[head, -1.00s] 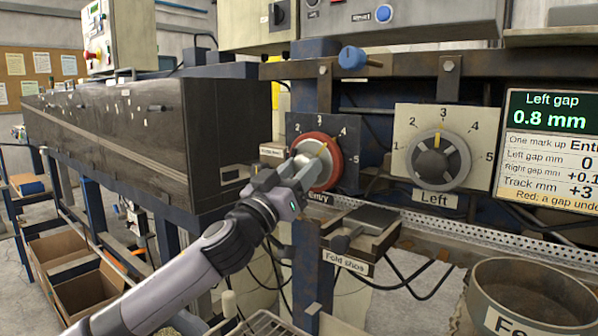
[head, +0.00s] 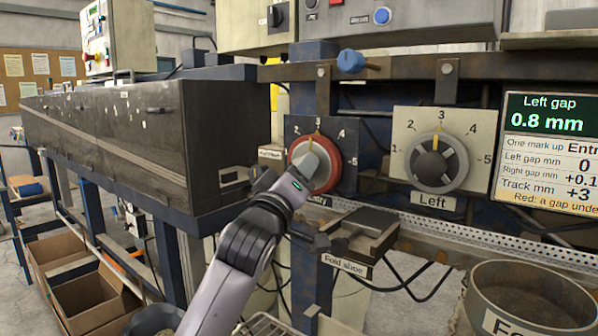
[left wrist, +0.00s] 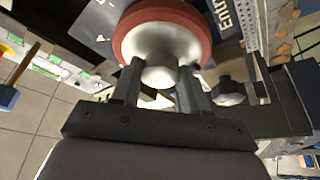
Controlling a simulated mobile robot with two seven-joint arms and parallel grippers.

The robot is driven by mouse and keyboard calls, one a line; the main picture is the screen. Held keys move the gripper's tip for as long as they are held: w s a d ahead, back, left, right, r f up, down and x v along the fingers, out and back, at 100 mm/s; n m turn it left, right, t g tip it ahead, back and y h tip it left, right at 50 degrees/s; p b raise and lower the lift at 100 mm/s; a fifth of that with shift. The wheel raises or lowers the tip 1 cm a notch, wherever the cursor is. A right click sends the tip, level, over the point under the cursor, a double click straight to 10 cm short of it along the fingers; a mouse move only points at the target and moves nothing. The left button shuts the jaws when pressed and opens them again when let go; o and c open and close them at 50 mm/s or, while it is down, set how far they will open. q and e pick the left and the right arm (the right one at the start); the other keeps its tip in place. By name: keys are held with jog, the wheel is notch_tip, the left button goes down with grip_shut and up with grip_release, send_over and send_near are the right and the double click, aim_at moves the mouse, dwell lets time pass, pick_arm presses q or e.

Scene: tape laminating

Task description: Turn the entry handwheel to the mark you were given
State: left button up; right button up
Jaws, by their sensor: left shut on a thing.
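The Entry handwheel (head: 336,161) has a red rim and a pale hub, on a dark plate marked 2, 3 and 4, with 5 at right. A yellow mark shows at its top near the 3. My left gripper (head: 302,167) is at its front and partly hides the hub. In the left wrist view, the red rim (left wrist: 127,32) fills the top, and the fingers (left wrist: 160,78) are shut around the hub, one on each side. The Entry label is partly covered. My right gripper is not in view.
The grey Left dial (head: 459,165) sits to the right, its yellow mark near 3. A screen (head: 546,150) reads Left gap 0.8 mm and Track +3. The Fold shoe block (head: 365,225) lies below the wheel. A round bin (head: 540,285) stands at lower right.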

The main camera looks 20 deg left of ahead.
pick_arm(q)
jog(key=shift+n, duration=0.4)
jog(key=o, duration=1.1)
jog(key=shift+c, duration=0.2)
jog(key=b+v, duration=0.1)
jog(key=v, duration=0.6)
jog(key=shift+b, duration=0.3)
jog(key=shift+s, duration=0.15)
